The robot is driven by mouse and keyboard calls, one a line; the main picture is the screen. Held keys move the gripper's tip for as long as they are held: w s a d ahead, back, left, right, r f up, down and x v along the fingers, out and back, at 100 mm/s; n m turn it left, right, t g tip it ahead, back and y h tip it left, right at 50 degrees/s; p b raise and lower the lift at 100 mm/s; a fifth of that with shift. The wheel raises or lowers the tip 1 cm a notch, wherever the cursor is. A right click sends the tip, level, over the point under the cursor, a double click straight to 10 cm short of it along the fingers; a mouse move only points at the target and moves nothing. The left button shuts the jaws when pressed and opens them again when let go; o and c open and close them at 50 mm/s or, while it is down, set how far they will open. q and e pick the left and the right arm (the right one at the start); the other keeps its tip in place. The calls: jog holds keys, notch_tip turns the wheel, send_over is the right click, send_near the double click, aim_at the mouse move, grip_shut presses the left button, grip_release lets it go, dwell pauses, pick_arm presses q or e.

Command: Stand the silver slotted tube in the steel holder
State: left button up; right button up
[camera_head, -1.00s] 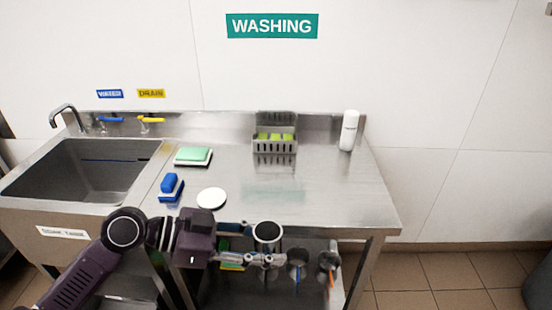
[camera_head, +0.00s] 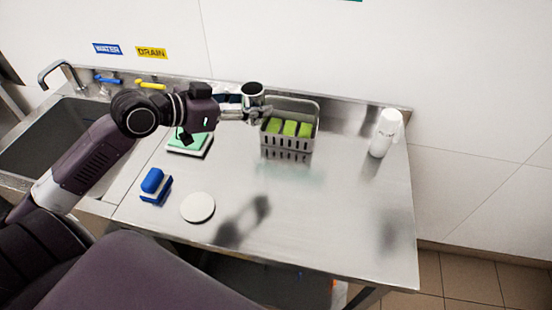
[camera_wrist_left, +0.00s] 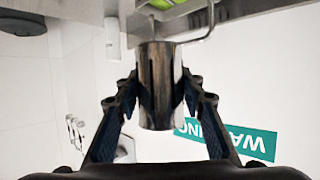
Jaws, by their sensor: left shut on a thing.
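The silver slotted tube (camera_head: 252,92) is upright in my left gripper (camera_head: 256,108), open end up, in the head view. In the left wrist view the tube (camera_wrist_left: 158,85) is clamped between the two fingers of the gripper (camera_wrist_left: 157,88), and a dark slot shows in its side. The steel holder (camera_head: 287,155) is a slotted basket on the counter with several green sponges in it. The tube is raised above the counter, beside the holder's back left corner. The head view does not settle its exact gap to the holder. My right gripper is not in view.
A white bottle (camera_head: 384,134) stands right of the holder. The sink (camera_head: 62,140) is further left. The counter's front right is clear.

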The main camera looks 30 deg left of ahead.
pick_arm(q)
jog(key=shift+w+a+r+n+y, duration=0.15)
jog(key=shift+a+r+n+y, duration=0.15)
jog(key=shift+r, duration=0.25)
notch_tip(320, 180, down, 4)
jog(key=shift+p, duration=0.4)
notch_tip(320, 180, down, 11)
jog(key=shift+w+f, duration=0.1)
jog(key=shift+f, duration=0.05)
notch_tip(320, 180, down, 4)
jog(key=shift+a+f, duration=0.1)
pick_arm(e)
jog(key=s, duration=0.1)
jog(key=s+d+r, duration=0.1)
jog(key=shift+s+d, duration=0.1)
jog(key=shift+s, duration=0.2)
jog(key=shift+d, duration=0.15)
pick_arm(q)
jog(key=o, duration=1.2)
jog(key=shift+f, duration=0.1)
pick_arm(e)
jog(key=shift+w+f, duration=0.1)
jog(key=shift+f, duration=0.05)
